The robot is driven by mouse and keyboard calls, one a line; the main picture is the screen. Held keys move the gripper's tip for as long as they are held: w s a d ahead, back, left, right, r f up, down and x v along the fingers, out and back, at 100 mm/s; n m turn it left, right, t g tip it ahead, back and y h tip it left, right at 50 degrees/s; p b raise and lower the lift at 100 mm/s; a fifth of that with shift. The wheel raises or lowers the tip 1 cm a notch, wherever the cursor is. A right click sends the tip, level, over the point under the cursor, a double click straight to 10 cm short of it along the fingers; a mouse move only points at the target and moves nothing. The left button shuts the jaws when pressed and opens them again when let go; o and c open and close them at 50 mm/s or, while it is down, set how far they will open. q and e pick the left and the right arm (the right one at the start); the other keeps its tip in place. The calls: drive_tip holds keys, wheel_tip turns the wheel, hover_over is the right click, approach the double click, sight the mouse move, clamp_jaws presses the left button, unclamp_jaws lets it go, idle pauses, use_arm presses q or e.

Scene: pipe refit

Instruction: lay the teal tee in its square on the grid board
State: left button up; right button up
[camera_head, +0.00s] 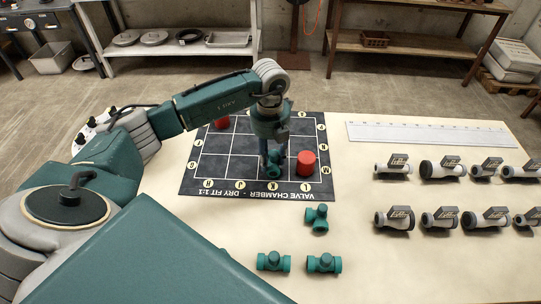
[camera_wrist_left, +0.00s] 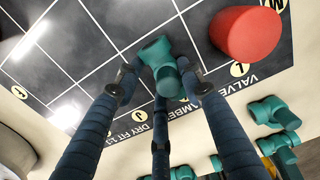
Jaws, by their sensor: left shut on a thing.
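A teal tee (camera_head: 274,167) is at the fingertips of my left gripper (camera_head: 272,155), over the front middle part of the dark grid board (camera_head: 187,187). In the left wrist view the tee (camera_wrist_left: 160,54) sits between the dark fingers, which are shut on it. It is over or on the squares near the board's lettered front edge; I cannot tell whether it touches the board. My right gripper is not in view.
A red cylinder (camera_head: 306,163) stands on the board just right of the left gripper; another red cylinder (camera_head: 222,122) is at the back left. Three loose teal tees lie in front, one of them upper right (camera_head: 317,217). Labelled valves (camera_head: 441,168) and a long ruler (camera_head: 430,133) occupy the right side.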

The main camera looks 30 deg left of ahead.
sight(271, 153)
use_arm(q)
drive_tip(key=shift+f, duration=0.2)
drive_tip(key=o, duration=1.2)
drive_tip(key=shift+c, duration=0.2)
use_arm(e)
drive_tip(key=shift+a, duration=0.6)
use_arm(q)
drive_tip(key=shift+r, duration=0.35)
wheel_tip(271, 153, up, 11)
drive_tip(key=shift+f+b, duration=0.2)
drive_tip(key=shift+b, duration=1)
drive_tip(key=shift+r, duration=0.45)
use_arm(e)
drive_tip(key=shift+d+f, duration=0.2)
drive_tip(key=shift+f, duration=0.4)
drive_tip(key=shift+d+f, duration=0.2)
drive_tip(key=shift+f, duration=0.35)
